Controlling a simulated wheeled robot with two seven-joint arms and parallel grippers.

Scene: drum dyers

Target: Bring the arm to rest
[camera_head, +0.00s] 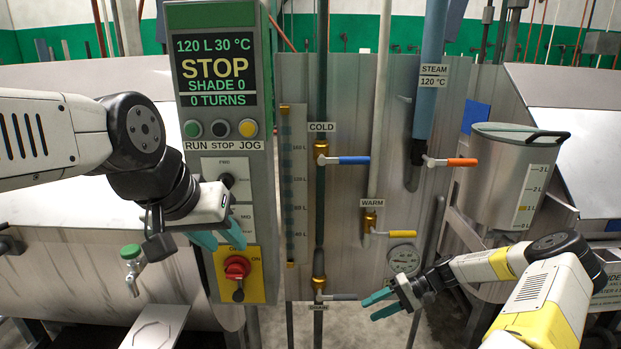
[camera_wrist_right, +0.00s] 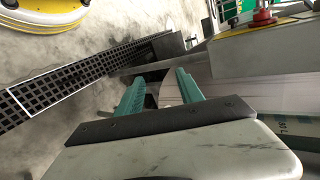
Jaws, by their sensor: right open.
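My left gripper (camera_head: 220,238) is in front of the control panel's lower part, just above and left of the red rotary switch (camera_head: 237,268). Its two teal fingers look apart, with nothing seen between them. My right gripper (camera_head: 372,303) is low at centre right, its teal fingers apart and empty, pointing left near the drain valve handle (camera_head: 340,297). In the right wrist view its fingers (camera_wrist_right: 160,90) are spread with nothing gripped. I cannot tell whether the right fingers touch the handle.
The control panel (camera_head: 219,15) shows STOP and 0 TURNS. Cold (camera_head: 355,160), steam (camera_head: 462,162) and warm (camera_head: 402,234) valve handles stand on the pipes. A gauge (camera_head: 403,259) and a metal pot (camera_head: 505,180) are at right. A floor grate (camera_wrist_right: 70,78) shows in the wrist view.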

